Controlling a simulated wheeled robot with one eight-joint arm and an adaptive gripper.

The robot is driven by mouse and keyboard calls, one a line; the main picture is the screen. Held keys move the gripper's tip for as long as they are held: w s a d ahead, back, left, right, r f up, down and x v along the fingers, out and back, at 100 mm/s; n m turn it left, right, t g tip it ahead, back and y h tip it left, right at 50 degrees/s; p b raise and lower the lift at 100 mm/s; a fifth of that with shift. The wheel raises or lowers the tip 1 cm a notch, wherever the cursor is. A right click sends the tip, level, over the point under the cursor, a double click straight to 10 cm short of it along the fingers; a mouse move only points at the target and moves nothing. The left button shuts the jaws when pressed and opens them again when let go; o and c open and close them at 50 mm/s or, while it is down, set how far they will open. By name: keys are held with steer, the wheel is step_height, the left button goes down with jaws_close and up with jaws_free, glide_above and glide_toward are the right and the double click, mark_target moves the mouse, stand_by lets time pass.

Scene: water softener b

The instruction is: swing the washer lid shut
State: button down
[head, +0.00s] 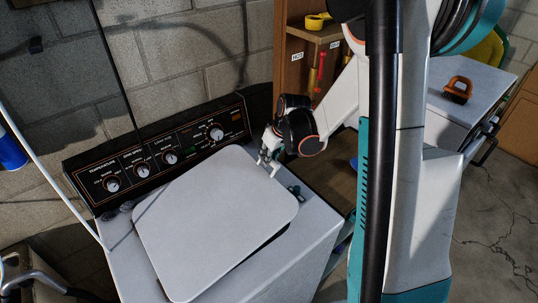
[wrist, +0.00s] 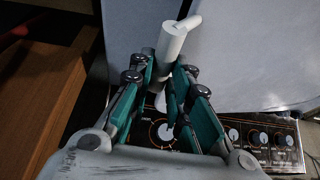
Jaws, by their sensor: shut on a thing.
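The washer lid (head: 215,220) is a pale grey rounded panel over the top of the washer (head: 305,240). A dark gap shows along its lower right edge, so it does not look flush there. My gripper (head: 268,160) is at the lid's upper right edge, near the control panel. In the wrist view my gripper (wrist: 162,72) has its teal fingers closed around a pale cylindrical handle (wrist: 172,42) with a short side arm. The lid surface (wrist: 255,50) fills the upper right there.
The black control panel (head: 160,155) with several knobs runs along the washer's back, close to my gripper. A wooden shelf unit (head: 292,65) stands behind. A grey cabinet (head: 455,90) with an orange-brown object (head: 458,90) on top is at right. Concrete floor (head: 490,230) is open at lower right.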

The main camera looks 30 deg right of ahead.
steer(key=f+b, duration=0.2)
steer(key=d+f+b, duration=0.1)
steer(key=f+b, duration=0.1)
steer(key=f, duration=0.1)
steer(key=f+b, duration=0.2)
steer(key=f, duration=0.1)
steer(key=shift+w+d+f+b, duration=0.2)
steer(key=shift+d+f+b, duration=0.1)
steer(key=shift+b, duration=0.1)
steer(key=shift+s, duration=0.15)
steer(key=c, duration=1.8)
jaws_free()
steer(key=shift+d, duration=0.1)
steer(key=o, duration=0.3)
steer(key=shift+d+f, duration=0.15)
steer(key=shift+d, duration=0.05)
steer(key=shift+a, duration=0.1)
